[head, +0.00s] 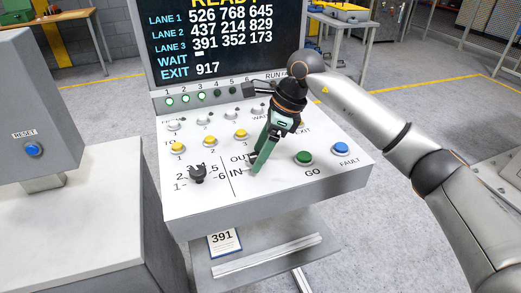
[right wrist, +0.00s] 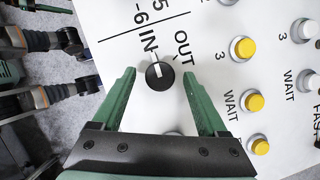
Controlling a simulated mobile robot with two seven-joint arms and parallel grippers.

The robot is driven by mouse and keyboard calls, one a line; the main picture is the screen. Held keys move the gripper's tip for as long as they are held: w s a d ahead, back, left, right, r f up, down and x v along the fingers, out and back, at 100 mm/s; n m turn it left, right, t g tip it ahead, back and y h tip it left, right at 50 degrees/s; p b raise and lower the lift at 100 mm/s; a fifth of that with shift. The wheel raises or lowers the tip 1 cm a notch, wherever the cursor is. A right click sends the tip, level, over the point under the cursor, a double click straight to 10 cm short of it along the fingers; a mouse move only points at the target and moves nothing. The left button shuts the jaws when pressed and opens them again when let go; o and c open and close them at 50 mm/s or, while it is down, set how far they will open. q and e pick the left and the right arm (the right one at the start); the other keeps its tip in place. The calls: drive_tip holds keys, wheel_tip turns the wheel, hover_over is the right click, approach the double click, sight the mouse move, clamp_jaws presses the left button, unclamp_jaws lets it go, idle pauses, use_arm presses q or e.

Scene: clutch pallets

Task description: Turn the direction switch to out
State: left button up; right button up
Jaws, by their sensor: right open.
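The direction switch is a round black knob (right wrist: 159,75) with a white mark, on the white sloped panel (head: 290,185). In the right wrist view its mark points towards the IN label (right wrist: 148,40), with the OUT label (right wrist: 183,48) beside it. My right gripper (head: 252,165) has green fingers and comes down over the panel by the IN and OUT labels. In the right wrist view its fingers are open, one on each side of the knob, with gaps visible. In the head view the fingers hide most of the knob. My left gripper is not in view.
A black rotary selector (head: 197,174) with numbers sits left of the fingers. Yellow buttons (head: 241,135), a green GO button (head: 303,157) and a blue FAULT button (head: 341,148) stand out from the panel. The display (head: 215,40) rises behind it. A RESET box (head: 35,110) is at left.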

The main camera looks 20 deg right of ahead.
clamp_jaws()
idle(0.5)
